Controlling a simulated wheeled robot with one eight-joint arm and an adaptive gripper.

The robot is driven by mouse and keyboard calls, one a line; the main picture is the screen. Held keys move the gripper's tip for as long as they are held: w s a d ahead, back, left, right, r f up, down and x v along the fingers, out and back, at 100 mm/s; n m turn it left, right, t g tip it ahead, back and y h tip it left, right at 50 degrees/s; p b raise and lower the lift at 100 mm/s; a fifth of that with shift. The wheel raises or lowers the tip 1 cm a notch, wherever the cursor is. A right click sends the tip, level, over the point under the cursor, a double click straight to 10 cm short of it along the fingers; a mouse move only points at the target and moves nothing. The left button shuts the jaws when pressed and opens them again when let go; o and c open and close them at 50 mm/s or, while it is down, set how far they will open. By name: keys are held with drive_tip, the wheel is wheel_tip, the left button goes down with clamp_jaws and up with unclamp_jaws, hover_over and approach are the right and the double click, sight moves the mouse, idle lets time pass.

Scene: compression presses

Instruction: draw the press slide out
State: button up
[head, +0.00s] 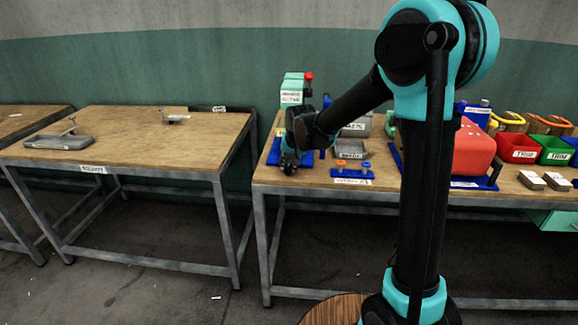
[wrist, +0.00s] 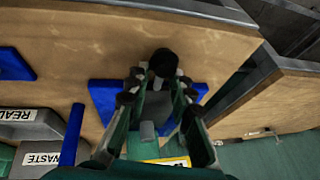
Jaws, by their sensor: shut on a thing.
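The press (head: 292,98) stands at the left end of the right-hand table, a teal and white head with a label and a red knob. Its blue base (head: 273,152) shows around my gripper, and also in the wrist view (wrist: 103,97). In the wrist view the slide (wrist: 157,104) is a grey block with a black round knob (wrist: 163,62) at its table-edge end. My gripper (wrist: 160,80) has its two fingers on either side of the slide, shut on it near the knob. In the head view my gripper (head: 290,160) hides the slide.
Grey bins with labels (wrist: 35,125) sit left of the press in the wrist view. A small blue rack with orange and blue pegs (head: 350,173) and a red block (head: 472,150) stand further right. The table's front edge is close. A gap separates the left table (head: 150,150).

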clamp_jaws()
drive_tip(key=s, duration=1)
drive_tip(key=shift+s+a+f, duration=0.1)
drive_tip(key=shift+s+a, duration=0.05)
drive_tip(key=shift+s, duration=0.15)
drive_tip(key=o, duration=0.9)
unclamp_jaws()
drive_tip(key=shift+s, duration=0.15)
drive_tip(key=shift+o, duration=0.2)
drive_tip(key=shift+r, duration=0.2)
drive_tip(key=v, duration=1.1)
drive_tip(key=shift+r, duration=0.3)
drive_tip(key=shift+s, duration=0.1)
